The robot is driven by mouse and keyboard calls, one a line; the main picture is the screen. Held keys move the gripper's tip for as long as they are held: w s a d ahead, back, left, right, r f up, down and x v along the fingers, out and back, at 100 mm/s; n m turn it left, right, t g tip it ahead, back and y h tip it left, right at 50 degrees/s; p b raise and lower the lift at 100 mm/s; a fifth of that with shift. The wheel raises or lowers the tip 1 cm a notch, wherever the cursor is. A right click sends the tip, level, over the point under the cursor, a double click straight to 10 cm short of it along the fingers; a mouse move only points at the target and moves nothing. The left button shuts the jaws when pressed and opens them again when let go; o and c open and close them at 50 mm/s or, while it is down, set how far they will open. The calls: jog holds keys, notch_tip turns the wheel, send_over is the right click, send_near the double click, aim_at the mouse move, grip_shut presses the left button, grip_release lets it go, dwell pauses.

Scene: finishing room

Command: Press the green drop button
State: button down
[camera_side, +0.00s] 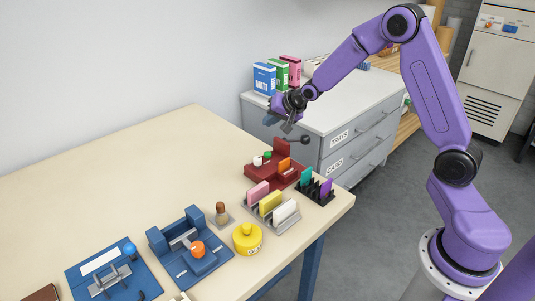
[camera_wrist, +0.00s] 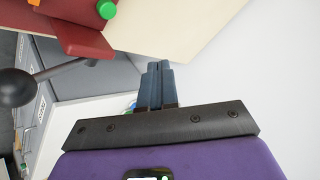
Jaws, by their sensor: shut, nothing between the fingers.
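The green drop button (camera_side: 268,154) is a small round cap on a dark red machine (camera_side: 262,176) at the table's far right corner. A white knob (camera_side: 257,161) is just left of it and an orange part (camera_side: 284,165) is to its right. In the wrist view the green button (camera_wrist: 106,9) is at the top edge, on the machine's red body (camera_wrist: 85,38). My gripper (camera_side: 287,128) is above and behind the machine in the side view. Its fingers (camera_wrist: 158,66) are together and empty, apart from the button.
A lever with a dark ball (camera_side: 305,139) sticks out right of the machine. Coloured cards stand in a dark rack (camera_side: 314,197) and a grey rack (camera_side: 275,220) in front. A grey drawer cabinet (camera_side: 330,117) stands behind.

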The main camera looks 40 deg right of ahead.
aim_at(270, 154)
jog(key=shift+f, duration=4.3)
jog(key=shift+f, duration=0.9)
jog(key=shift+r, duration=0.9)
jog(key=shift+r, duration=2.5)
jog(key=shift+s+a, duration=0.1)
